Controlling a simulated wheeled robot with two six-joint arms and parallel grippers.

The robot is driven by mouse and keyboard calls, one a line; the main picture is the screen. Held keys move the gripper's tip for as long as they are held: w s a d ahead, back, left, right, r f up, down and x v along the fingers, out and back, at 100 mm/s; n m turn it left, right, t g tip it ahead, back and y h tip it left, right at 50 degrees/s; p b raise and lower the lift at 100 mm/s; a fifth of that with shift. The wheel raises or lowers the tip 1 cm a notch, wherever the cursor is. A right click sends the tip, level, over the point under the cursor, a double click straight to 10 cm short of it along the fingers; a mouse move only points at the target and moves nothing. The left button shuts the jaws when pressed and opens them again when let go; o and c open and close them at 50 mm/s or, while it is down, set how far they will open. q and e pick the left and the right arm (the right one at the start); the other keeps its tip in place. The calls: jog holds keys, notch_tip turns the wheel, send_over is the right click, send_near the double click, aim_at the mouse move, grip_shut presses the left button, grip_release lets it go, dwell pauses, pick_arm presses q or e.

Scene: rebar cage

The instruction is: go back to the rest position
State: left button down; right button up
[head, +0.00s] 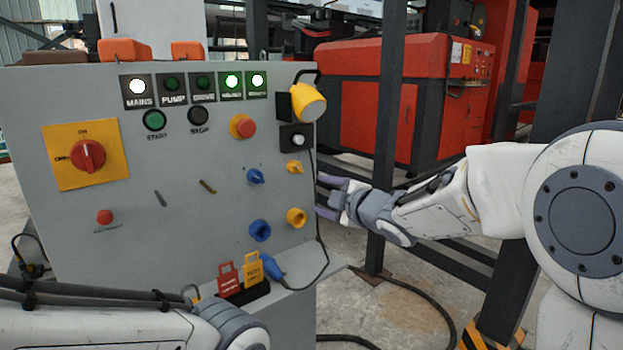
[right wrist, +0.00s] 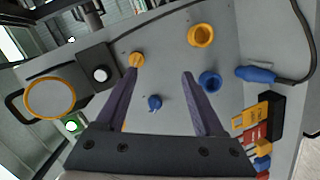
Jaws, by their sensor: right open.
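My right gripper (head: 328,197) is open and empty, at the right edge of the grey control panel (head: 150,230), near the yellow knob (head: 294,167) and the yellow socket (head: 296,217). I cannot tell whether a fingertip touches the yellow knob. My left arm shows at the bottom left of the head view; its gripper is out of view.
The panel carries a red rotary switch (head: 87,156), a red mushroom button (head: 243,126) and a blue socket (head: 260,231). Red and yellow tags (head: 253,269) and a blue plug (head: 271,267) with a cable sit on the lower ledge. Dark steel posts (head: 391,90) stand behind my right arm.

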jog(key=s+a+f+m+g+h, duration=0.1)
jog(key=s+f+m+g+h, duration=0.25)
jog(key=s+f, duration=0.5)
jog(key=s+a+f+m+g+h, duration=0.15)
jog(key=s+f+m+g, duration=0.3)
jog(key=s, duration=0.65)
jog(key=s+d+f+m+g+h, duration=0.1)
jog(key=s+f+m+g, duration=0.15)
jog(key=s, duration=0.75)
jog(key=s+d+f+m+g, duration=0.1)
jog(key=s+f+g, duration=0.2)
jog(key=s, duration=0.7)
notch_tip(320, 180, up, 25)
jog(key=p, duration=2.5)
jog(key=shift+w+d+r, duration=0.2)
jog(key=shift+d, duration=0.05)
